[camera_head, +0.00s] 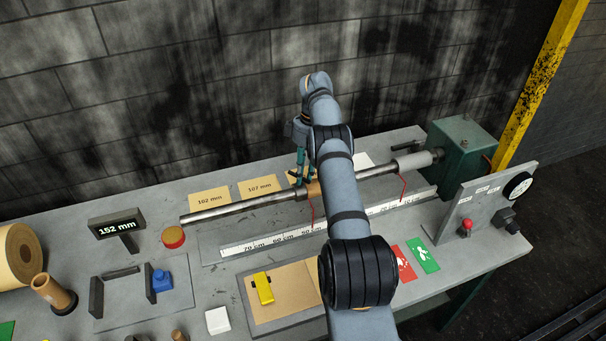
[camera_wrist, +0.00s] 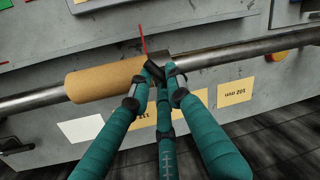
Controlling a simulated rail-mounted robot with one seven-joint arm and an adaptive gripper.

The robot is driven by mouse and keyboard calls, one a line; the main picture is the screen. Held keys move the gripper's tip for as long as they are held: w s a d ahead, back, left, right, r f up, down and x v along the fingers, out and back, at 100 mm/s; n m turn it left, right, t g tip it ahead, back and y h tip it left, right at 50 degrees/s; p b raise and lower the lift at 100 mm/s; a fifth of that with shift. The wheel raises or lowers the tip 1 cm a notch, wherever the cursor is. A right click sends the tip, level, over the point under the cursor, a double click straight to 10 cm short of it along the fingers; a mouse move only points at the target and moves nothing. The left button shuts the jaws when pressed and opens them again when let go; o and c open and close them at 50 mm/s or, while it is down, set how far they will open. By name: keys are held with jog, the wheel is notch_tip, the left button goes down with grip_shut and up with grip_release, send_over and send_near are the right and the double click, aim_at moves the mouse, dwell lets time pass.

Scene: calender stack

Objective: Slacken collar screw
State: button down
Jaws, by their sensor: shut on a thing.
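A long steel shaft (camera_head: 240,206) runs across the bench, with a tan sleeve (camera_head: 314,188) on it near the middle. In the wrist view the sleeve (camera_wrist: 105,80) is at the left, and a dark collar (camera_wrist: 184,63) sits on the shaft (camera_wrist: 245,52) beside it. My gripper (camera_head: 301,180) is at the shaft by the sleeve. In the wrist view my gripper (camera_wrist: 160,80) has its teal fingers closed around a small black piece, apparently the collar screw (camera_wrist: 153,70), at the collar's edge. The fingertips hide most of it.
A ruler (camera_head: 280,238) lies in front of the shaft, with red pointers (camera_head: 312,212) hanging toward it. A green gearbox (camera_head: 463,150) stands at the shaft's right end. Labelled cards (camera_head: 209,198) lie behind the shaft.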

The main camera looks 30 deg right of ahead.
jog(key=shift+s+f, duration=0.3)
jog(key=shift+s, duration=0.05)
jog(key=c, duration=2)
grip_release()
jog(key=o, duration=0.3)
jog(key=shift+a+r, duration=0.1)
jog(key=shift+r, duration=0.2)
jog(key=shift+o, duration=0.2)
jog(key=shift+w, duration=0.1)
jog(key=shift+m, duration=0.3)
